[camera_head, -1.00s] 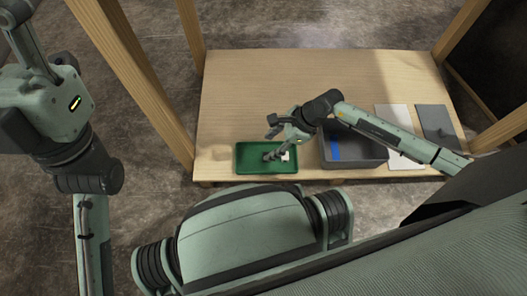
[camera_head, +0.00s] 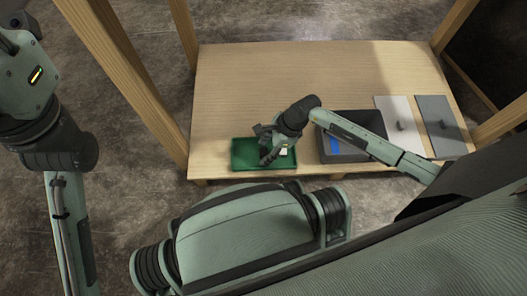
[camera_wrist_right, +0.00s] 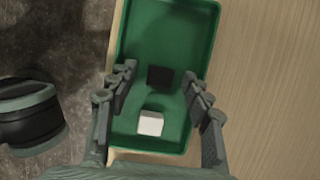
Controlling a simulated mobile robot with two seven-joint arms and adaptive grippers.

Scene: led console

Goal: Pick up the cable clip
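In the right wrist view a small black block (camera_wrist_right: 160,77) and a small white block (camera_wrist_right: 151,123) lie in a green tray (camera_wrist_right: 165,20). I cannot tell for sure which is the cable clip. My right gripper (camera_wrist_right: 158,84) is open over the tray, its fingers on either side of the black block, with nothing seen between them touching it. In the head view the right gripper (camera_head: 268,156) hangs low over the green tray (camera_head: 240,163) and hides the black block. The white block (camera_head: 284,150) shows beside it. My left gripper is out of view.
A dark grey bin (camera_head: 372,153) with a blue patch stands right of the tray. A white panel (camera_head: 388,104) and a grey panel (camera_head: 430,105), each with a small dark piece, lie farther right. The back of the wooden table (camera_head: 300,75) is clear.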

